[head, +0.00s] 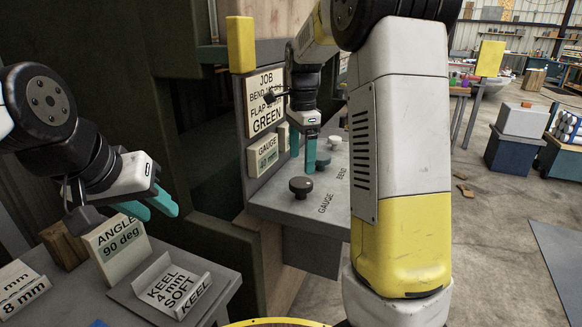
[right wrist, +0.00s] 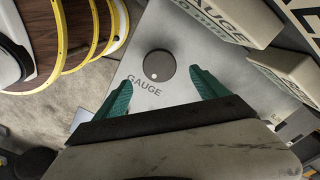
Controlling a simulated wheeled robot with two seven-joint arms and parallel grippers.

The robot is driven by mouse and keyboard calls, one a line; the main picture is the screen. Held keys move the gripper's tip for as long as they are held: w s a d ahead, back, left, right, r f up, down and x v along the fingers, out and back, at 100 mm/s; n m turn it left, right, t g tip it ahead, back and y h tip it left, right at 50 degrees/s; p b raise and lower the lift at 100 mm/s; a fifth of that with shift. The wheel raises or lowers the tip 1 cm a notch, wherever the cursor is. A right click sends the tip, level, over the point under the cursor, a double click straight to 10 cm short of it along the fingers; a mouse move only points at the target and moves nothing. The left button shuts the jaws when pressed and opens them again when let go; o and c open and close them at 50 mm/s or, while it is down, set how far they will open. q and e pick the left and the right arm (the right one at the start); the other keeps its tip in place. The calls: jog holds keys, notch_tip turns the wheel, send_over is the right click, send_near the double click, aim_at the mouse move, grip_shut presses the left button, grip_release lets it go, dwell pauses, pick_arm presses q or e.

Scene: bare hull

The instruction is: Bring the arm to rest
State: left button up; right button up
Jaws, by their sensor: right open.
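My right gripper (head: 302,163) hangs fingers down over the grey panel shelf (head: 337,190) in the head view. Its teal fingers are spread with nothing between them. In the right wrist view the round GAUGE knob (right wrist: 158,66) shows in the gap between the fingertips (right wrist: 160,80); whether they are level with it I cannot tell. The same dark knob (head: 300,186) stands on the shelf in the head view, just below the gripper. My left gripper (head: 162,213) is at the left, above the bench with the cards, its teal fingers apart and empty.
An ANGLE 90 deg card (head: 118,247) and a KEEL tray (head: 172,287) stand below my left gripper. A JOB sign (head: 265,100) and GAUGE plate (head: 263,158) stand behind the shelf. My right arm hides part of the shelf. Open floor (head: 490,240) lies to the right.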

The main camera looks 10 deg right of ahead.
jog(key=shift+r, duration=0.45)
jog(key=shift+s+r, duration=0.15)
jog(key=shift+s, duration=0.1)
jog(key=s+a+r+n+t+y, duration=0.1)
jog(key=s+n+t, duration=0.2)
jog(key=s+n, duration=0.5)
jog(key=s+a+r+n+t+y, duration=0.1)
jog(key=s+r+n+t, duration=0.1)
jog(key=s+n, duration=0.6)
jog(key=s+t, duration=0.1)
jog(key=s, duration=0.6)
jog(key=shift+s+n, duration=0.2)
jog(key=shift+n, duration=0.1)
jog(key=shift+d, duration=0.1)
